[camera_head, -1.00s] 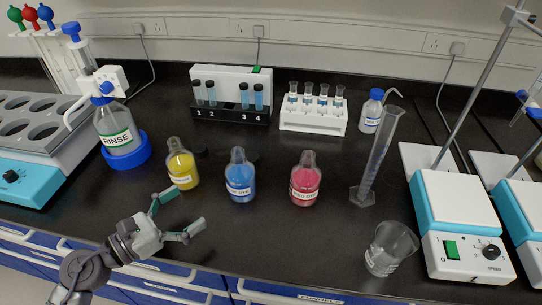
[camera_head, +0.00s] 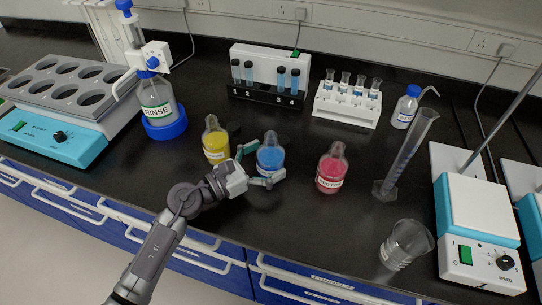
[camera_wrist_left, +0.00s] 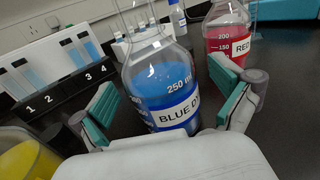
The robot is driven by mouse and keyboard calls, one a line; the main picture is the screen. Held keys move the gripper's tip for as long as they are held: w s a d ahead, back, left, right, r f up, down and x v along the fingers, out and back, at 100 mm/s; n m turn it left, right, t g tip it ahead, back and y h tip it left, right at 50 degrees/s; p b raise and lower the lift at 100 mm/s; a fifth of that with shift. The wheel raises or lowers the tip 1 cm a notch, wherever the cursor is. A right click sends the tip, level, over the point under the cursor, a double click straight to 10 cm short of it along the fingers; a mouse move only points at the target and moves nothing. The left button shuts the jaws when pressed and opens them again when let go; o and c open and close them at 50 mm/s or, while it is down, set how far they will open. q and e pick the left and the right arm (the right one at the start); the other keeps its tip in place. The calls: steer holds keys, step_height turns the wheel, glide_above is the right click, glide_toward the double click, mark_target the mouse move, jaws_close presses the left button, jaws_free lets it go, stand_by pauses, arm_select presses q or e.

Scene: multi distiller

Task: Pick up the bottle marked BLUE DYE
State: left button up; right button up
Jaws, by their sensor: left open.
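The bottle marked BLUE DYE (camera_head: 270,155) stands upright on the black bench, between the yellow bottle and the red bottle. In the left wrist view the blue bottle (camera_wrist_left: 165,95) shows its label, and it stands between the two green-padded fingers. My left gripper (camera_head: 262,168) is open around the lower part of the bottle. In the wrist view a gap shows between the left finger and the bottle; the right finger (camera_wrist_left: 238,105) is close to the label's right end, and I cannot tell if it touches. My right gripper is not in view.
The yellow bottle (camera_head: 216,142) stands close on the left, and the red bottle (camera_head: 331,170) on the right. Behind are a numbered tube rack (camera_head: 265,97) and a white vial rack (camera_head: 346,108). A graduated cylinder (camera_head: 408,155) and beaker (camera_head: 402,246) stand further right.

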arm_select(q)
steer(key=shift+w+d, duration=0.35)
steer(key=shift+d, duration=0.15)
steer(key=shift+c, duration=1)
steer(key=shift+r, duration=0.1)
steer(key=c, duration=1.5)
